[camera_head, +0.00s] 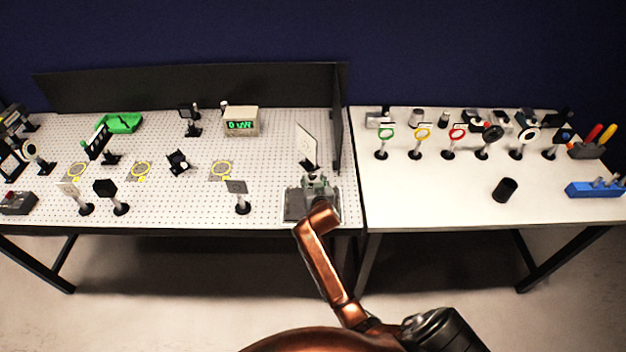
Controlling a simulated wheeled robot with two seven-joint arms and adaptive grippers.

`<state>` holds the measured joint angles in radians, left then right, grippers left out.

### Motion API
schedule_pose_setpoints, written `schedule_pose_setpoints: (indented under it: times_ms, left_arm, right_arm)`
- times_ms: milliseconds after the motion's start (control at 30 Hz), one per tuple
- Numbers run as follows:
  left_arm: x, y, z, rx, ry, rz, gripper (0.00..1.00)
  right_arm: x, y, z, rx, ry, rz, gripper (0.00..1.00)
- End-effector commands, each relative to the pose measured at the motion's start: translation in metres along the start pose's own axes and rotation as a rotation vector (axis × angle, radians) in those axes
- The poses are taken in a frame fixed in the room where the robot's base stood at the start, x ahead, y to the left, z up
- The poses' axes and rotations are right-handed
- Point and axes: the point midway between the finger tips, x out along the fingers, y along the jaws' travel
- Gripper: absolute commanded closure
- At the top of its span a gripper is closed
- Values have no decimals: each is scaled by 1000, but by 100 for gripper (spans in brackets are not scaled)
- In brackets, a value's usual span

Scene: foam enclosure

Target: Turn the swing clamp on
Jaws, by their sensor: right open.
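A small fixture with a grey base plate (296,207) sits at the front right corner of the perforated board. I take it to be the swing clamp, but its arm is too small and too covered to make out. My right gripper (318,186) is at this fixture, over its right part, at the end of my copper-coloured arm. It is open. Whether its fingers touch the fixture cannot be told, since the wrist hides part of it. My left gripper is not in view.
A white card on a post (307,144) stands just behind the fixture, beside a black side panel (338,125). A post-mounted plate (239,188) stands to its left. A display box (241,121) is farther back.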

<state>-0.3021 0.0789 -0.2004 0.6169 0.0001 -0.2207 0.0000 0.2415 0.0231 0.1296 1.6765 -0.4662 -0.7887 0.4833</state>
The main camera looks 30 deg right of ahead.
Motion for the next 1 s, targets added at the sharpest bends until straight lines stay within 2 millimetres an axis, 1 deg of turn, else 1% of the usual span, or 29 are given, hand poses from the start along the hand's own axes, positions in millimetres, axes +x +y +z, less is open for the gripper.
schedule_pose_setpoints:
  times_ms: [33, 100, 200, 300, 433, 600, 1000]
  left_arm:
    - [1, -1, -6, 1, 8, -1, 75]
    - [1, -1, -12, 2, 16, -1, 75]
    - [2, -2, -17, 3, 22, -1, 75]
    - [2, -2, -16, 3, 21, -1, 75]
    - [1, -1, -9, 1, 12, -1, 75]
    - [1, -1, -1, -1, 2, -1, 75]
    - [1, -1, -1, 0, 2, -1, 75]
  right_arm:
    - [6, 0, 0, -2, 0, 0, 60]
    - [11, 0, 0, -1, 1, 0, 60]
    - [14, 0, 0, 0, 0, 0, 60]
    - [15, 0, 0, 0, 0, 0, 60]
    - [14, 0, 0, 0, 0, 0, 60]
    - [14, 0, 0, 0, 0, 0, 71]
    - [14, 0, 0, 0, 0, 0, 98]
